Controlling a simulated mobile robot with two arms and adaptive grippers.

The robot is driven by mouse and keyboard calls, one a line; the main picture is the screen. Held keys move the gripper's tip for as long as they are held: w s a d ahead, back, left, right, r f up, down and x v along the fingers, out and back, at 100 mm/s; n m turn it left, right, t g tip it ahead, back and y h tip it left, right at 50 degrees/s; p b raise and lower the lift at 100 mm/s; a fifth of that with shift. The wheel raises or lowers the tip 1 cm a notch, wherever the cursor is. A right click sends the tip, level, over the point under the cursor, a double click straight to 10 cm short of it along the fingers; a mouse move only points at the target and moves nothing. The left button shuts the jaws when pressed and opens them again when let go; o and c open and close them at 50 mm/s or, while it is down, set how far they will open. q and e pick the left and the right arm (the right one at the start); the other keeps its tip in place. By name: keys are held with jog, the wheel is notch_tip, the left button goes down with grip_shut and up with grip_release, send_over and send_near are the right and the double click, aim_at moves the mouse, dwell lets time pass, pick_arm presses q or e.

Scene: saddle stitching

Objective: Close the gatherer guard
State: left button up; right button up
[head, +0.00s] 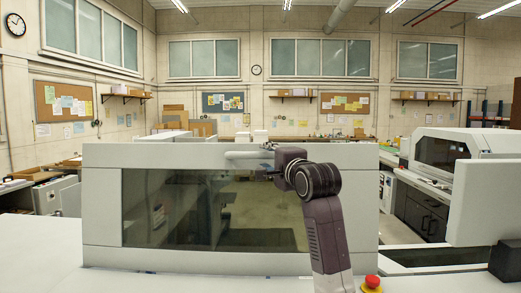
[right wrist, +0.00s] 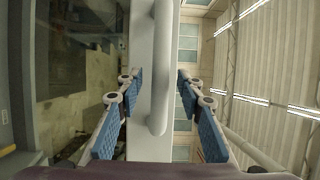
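The gatherer guard (head: 100,210) is a large pale panel with a tinted window (head: 190,215), standing upright in front of me in the head view. A pale bar handle (head: 245,155) runs along its top edge. My right gripper (head: 268,162) is at the handle's right end, partly hidden by my wrist. In the right wrist view the handle (right wrist: 158,70) runs between the two blue-padded fingers of the open gripper (right wrist: 157,85), with gaps on both sides. The guard's window (right wrist: 65,60) fills the left of that view. My left gripper is not in view.
A red button (head: 371,283) sits at the front beside my right arm. A white machine (head: 460,155) stands at the right, with a pale panel (head: 485,203) in front of it. Workbenches and shelves line the far walls.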

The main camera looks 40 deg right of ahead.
aim_at(263, 157)
jog(key=shift+a+p+x, duration=0.1)
jog(key=shift+p+x, duration=0.15)
jog(key=shift+x, duration=0.45)
jog(key=shift+a+p+x, duration=0.15)
jog(key=shift+p+x, duration=0.05)
jog(key=shift+x, duration=0.55)
jog(key=shift+c, duration=0.6)
grip_shut()
jog(key=shift+w, duration=0.1)
